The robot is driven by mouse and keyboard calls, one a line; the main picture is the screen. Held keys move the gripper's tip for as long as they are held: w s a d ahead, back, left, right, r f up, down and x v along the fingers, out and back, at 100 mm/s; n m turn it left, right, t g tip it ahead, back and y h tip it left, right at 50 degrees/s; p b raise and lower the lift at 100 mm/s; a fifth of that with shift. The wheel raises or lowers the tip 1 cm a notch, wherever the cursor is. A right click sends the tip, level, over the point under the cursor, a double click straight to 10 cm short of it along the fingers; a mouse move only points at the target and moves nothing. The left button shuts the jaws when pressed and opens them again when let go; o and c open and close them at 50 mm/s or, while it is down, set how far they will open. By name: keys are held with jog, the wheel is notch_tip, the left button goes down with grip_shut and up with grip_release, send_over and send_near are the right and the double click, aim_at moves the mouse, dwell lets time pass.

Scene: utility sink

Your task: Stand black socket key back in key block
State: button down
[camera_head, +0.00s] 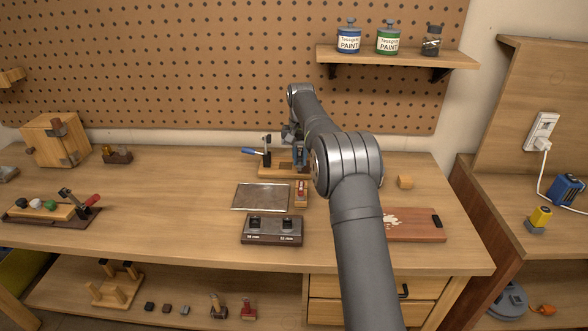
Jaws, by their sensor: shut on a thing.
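A dark block (272,239) with two white size labels on its front stands near the front middle of the bench. It looks like the key block. Two black shapes sit in its top, and I cannot tell whether they are sockets or openings. My gripper (291,134) is at the back of the bench, partly hidden by my arm, beside a wooden clamp fixture with a blue handle (253,151). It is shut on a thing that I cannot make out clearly. I cannot pick out the black socket key with certainty.
A flat metal plate (261,197) lies behind the dark block. A small wooden piece with a red part (301,190) stands right of the plate. The bench left of the plate is clear.

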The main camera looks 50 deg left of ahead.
jog(key=shift+w+a+r, duration=0.1)
jog(key=shift+w+a, duration=0.15)
jog(key=shift+w, duration=0.45)
jog(key=shift+f, duration=2.9)
jog(key=shift+f, duration=1.45)
jog(key=c, duration=1.3)
grip_release()
notch_tip(320, 180, up, 17)
jog(key=shift+r, duration=0.2)
